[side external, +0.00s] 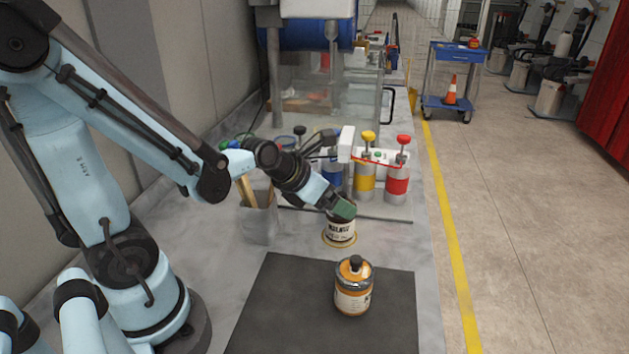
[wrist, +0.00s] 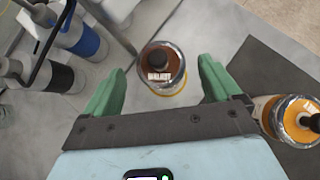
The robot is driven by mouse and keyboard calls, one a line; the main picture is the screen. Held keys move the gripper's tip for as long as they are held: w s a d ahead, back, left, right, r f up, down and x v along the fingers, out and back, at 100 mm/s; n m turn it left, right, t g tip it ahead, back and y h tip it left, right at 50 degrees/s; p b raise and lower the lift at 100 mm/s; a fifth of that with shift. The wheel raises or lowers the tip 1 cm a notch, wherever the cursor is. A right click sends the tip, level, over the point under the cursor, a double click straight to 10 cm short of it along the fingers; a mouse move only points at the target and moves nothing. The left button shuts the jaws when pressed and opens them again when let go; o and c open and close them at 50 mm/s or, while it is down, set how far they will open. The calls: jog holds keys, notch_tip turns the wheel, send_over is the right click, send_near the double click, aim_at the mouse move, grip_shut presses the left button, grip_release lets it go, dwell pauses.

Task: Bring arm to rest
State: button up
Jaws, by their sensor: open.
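My gripper (side external: 344,209) is over the bench, just above a can with a dark label (side external: 341,230). In the wrist view my gripper (wrist: 160,88) has its two green fingers spread wide. The can, with a brown top reading "WALNUT" (wrist: 160,62), shows between and beyond the fingertips, with nothing gripped. In the side view the fingers hide the can's top. The can stands on a yellow ring (side external: 340,242) marked on the bench.
An orange bottle with a black cap (side external: 353,288) stands on a dark mat (side external: 285,290). Yellow (side external: 367,172) and red (side external: 398,177) topped canisters stand behind the gripper. A grey holder (side external: 259,222) with wooden handles is left. The mat's left part is clear.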

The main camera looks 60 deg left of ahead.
jog(key=s+d+r+m, duration=0.1)
jog(key=s+m, duration=0.1)
jog(key=m, duration=1)
jog(key=s+d+r+m+g, duration=0.1)
jog(key=s+d+r+m, duration=0.1)
jog(key=m, duration=1)
jog(key=s+d+r+m+g, duration=0.1)
jog(key=s+r+m, duration=0.1)
jog(key=m, duration=1)
jog(key=shift+s+d+r, duration=0.15)
jog(key=shift+s+d, duration=0.1)
jog(key=shift+s, duration=0.4)
